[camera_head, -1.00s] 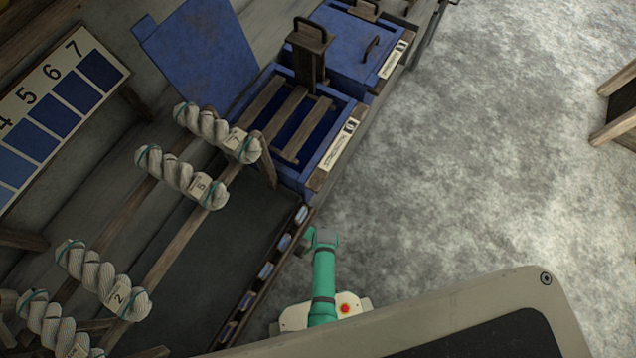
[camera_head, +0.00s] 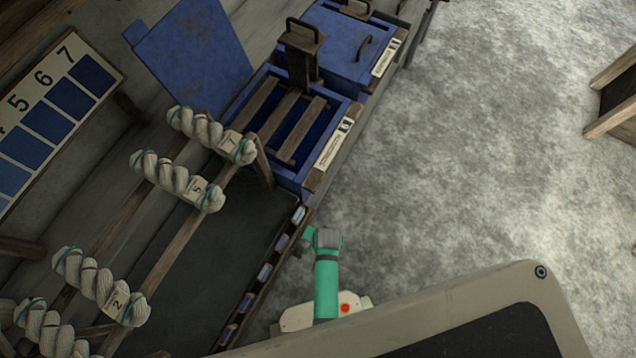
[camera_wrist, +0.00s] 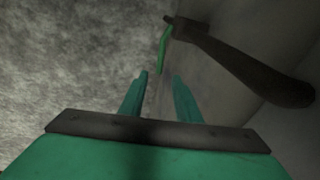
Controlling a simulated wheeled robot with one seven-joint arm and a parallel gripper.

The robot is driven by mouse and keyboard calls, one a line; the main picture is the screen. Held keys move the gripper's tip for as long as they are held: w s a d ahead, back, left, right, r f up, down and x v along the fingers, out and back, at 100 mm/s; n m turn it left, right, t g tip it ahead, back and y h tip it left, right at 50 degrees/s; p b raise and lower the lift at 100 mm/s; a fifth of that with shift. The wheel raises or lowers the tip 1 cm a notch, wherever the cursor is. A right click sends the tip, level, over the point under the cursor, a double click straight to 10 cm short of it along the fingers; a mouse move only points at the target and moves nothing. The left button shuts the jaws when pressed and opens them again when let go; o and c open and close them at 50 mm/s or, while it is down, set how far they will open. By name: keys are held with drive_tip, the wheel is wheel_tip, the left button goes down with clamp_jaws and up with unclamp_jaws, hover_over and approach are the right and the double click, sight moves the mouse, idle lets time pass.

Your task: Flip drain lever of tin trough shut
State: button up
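In the wrist view, the two teal fingers of my gripper (camera_wrist: 161,82) stand apart with nothing between them. A thin green lever (camera_wrist: 163,50) hangs just beyond the fingertips, roughly in line with the gap. Its upper end meets the tip of a dark, rounded bar or pipe (camera_wrist: 245,66). I cannot tell whether the lever touches a finger. A smooth grey surface (camera_wrist: 225,98) behind them may be the trough's side. In the head view my gripper's fingers are not clear, and I cannot make out the lever there.
In the head view, white twisted skeins (camera_head: 178,181) lie on wooden rails above a dark bed (camera_head: 200,265). Blue vats (camera_head: 350,45) stand behind. The grey floor (camera_head: 460,150) to the right is clear, with a wooden box (camera_head: 612,105) at the far right edge.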

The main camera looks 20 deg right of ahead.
drive_tip(key=shift+w, duration=0.1)
drive_tip(key=shift+g+y, duration=0.6)
drive_tip(key=shift+g, duration=0.1)
drive_tip(key=w+f, duration=0.1)
drive_tip(key=f, duration=0.3)
drive_tip(key=w+f, duration=0.1)
drive_tip(key=f, duration=0.3)
drive_tip(key=w+f, duration=0.1)
drive_tip(key=f, duration=0.2)
drive_tip(key=shift+w+d+f, duration=0.3)
drive_tip(key=shift+w+f, duration=0.1)
clamp_jaws()
